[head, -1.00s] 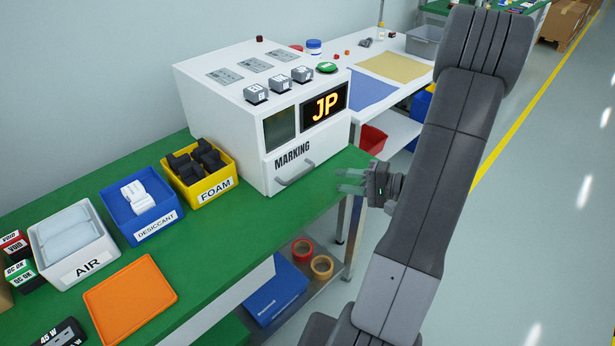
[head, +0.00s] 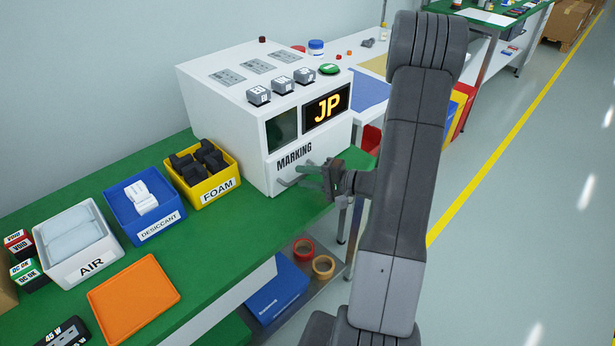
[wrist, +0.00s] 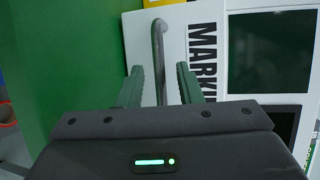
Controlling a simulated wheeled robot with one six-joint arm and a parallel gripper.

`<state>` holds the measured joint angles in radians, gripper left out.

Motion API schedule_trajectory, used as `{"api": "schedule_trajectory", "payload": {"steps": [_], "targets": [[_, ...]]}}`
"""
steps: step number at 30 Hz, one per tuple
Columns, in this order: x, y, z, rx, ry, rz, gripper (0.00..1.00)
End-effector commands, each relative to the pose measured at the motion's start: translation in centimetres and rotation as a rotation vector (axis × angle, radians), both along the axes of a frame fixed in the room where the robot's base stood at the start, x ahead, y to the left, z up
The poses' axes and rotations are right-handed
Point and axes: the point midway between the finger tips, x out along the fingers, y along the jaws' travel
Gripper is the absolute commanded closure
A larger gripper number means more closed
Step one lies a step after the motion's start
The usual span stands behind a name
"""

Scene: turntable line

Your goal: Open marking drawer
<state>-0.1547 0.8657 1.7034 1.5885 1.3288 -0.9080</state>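The marking drawer (head: 262,176) is the lower white front of the white machine, lettered MARKING, and looks shut. Its grey bar handle (head: 285,183) sticks out from the front. In the wrist view the handle (wrist: 158,50) runs up the picture between the fingers. My gripper (head: 311,172) is at the handle's right end. In the wrist view my gripper (wrist: 160,85) is open, one finger on each side of the bar, with gaps visible. The head view does not clearly show contact.
The green bench (head: 230,225) carries the machine. A yellow FOAM bin (head: 212,194), blue DESICCANT bin (head: 160,226), white AIR bin (head: 92,266) and orange tray (head: 133,297) stand to the left. Tape rolls (head: 322,267) lie on the lower shelf. The aisle at right is clear.

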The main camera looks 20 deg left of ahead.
Motion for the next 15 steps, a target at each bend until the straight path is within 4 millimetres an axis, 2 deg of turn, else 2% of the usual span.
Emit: {"api": "schedule_trajectory", "payload": {"steps": [1, 6, 15], "targets": [[0.0, -0.01, 0.0, 0.0, 0.0, 0.0, 0.69], [-0.01, -0.03, 0.0, 0.0, 0.0, 0.0, 1.0], [-0.11, -0.29, -0.09, -0.001, 0.0, 0.0, 1.0]]}}
